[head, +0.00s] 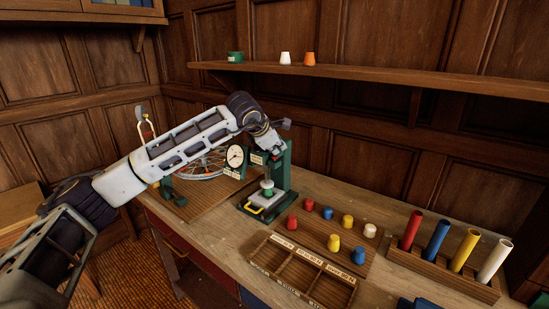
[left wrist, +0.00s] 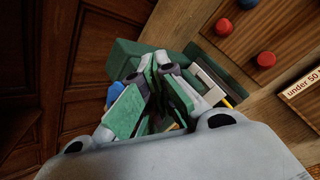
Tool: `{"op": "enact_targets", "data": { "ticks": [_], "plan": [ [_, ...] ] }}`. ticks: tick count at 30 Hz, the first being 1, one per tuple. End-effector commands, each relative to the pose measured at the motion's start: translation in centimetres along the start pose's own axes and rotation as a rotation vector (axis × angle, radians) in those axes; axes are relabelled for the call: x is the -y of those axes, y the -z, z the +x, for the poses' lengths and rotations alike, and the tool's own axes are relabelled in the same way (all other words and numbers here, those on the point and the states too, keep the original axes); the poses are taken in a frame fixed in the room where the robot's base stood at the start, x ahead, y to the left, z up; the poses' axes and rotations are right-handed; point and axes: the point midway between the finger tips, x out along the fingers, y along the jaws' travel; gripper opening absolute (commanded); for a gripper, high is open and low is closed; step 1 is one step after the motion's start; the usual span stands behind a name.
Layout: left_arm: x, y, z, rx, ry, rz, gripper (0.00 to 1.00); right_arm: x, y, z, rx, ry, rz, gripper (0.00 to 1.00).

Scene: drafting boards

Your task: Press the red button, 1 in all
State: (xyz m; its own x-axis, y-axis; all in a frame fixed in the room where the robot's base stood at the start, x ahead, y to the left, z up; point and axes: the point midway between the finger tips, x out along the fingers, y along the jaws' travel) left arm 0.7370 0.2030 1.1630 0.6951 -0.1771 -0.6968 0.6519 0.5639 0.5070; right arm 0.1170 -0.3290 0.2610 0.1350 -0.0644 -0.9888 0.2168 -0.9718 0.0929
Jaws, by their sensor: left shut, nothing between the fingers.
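A green bench device (head: 284,178) with a round white dial (head: 235,156) stands on the workbench. My left gripper (head: 276,148) is at the upper part of this device, fingers together and holding nothing. In the left wrist view its green-padded fingers (left wrist: 162,98) are shut in front of the green device (left wrist: 130,58). A small red patch (head: 279,154) shows by the fingertips in the head view; I cannot tell whether it is the red button or whether the fingers touch it. The gripper hides part of the device.
Several coloured pegs, including a red one (head: 292,222), stand on a board right of the device. A divided wooden tray (head: 297,276) lies in front. A rack of coloured tubes (head: 437,270) is at the right. A spoked wheel (head: 205,166) stands behind my left arm.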

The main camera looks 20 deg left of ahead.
Motion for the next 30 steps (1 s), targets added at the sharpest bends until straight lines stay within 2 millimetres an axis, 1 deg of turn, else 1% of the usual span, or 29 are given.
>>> {"op": "enact_targets", "data": {
  "ticks": [30],
  "plan": [
    [0.59,0.58,0.75,-0.005,0.005,0.000,0.00,0.09,-0.07,0.72,0.000,0.000,0.000,0.40]
  ]
}}
